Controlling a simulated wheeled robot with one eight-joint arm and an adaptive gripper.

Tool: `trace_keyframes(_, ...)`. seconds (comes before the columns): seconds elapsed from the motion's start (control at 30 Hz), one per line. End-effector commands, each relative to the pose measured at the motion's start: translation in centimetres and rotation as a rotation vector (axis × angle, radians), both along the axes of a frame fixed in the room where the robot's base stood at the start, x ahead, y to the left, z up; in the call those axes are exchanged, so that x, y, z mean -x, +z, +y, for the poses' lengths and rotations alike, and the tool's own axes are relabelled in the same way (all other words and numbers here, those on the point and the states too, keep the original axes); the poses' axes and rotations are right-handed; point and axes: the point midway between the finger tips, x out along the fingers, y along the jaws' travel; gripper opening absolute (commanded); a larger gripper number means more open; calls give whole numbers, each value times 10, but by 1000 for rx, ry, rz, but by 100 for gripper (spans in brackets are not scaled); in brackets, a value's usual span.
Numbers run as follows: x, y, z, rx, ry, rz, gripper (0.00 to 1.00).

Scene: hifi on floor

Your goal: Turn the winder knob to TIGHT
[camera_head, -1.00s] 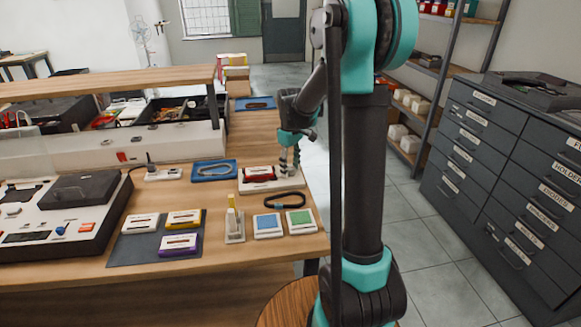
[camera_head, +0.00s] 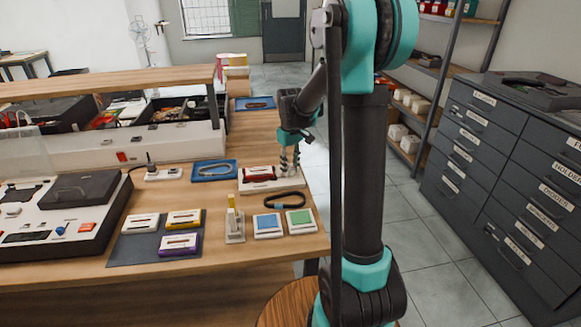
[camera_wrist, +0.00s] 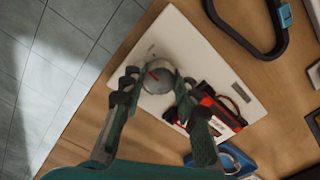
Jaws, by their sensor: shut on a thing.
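The winder is a white flat base (camera_head: 287,184) on the right part of the table, with a red-and-black cassette (camera_head: 258,174) on it. In the wrist view the base (camera_wrist: 222,62) shows a round pale grey knob (camera_wrist: 157,82) with a red pointer line, and the cassette (camera_wrist: 215,106) beside it. My gripper (camera_head: 290,166) reaches down onto the base's right end. In the wrist view my gripper (camera_wrist: 157,84) has its fingers on opposite sides of the knob, closed on it. A small dark label strip lies on the base; I cannot read any TIGHT mark.
A dark belt loop (camera_head: 284,199) lies in front of the base. Blue and green pads (camera_head: 268,225) and a small stand with a yellow-topped item (camera_head: 234,225) are nearer. A blue tray (camera_head: 213,171) is to the left. The table's right edge is close to the winder.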

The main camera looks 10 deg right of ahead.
Motion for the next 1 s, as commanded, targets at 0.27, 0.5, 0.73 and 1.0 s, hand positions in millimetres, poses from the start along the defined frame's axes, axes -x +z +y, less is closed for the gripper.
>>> trace_keyframes(0.27, 0, 0, 0, 0, -262, 0, 1)
trace_keyframes(0.5, 0, 0, 0, 0, -490, 0, 1)
trace_keyframes(0.73, 0, 0, 0, 0, -707, 0, 1)
trace_keyframes(1.0, 0, 0, 0, 0, -929, -1, 1)
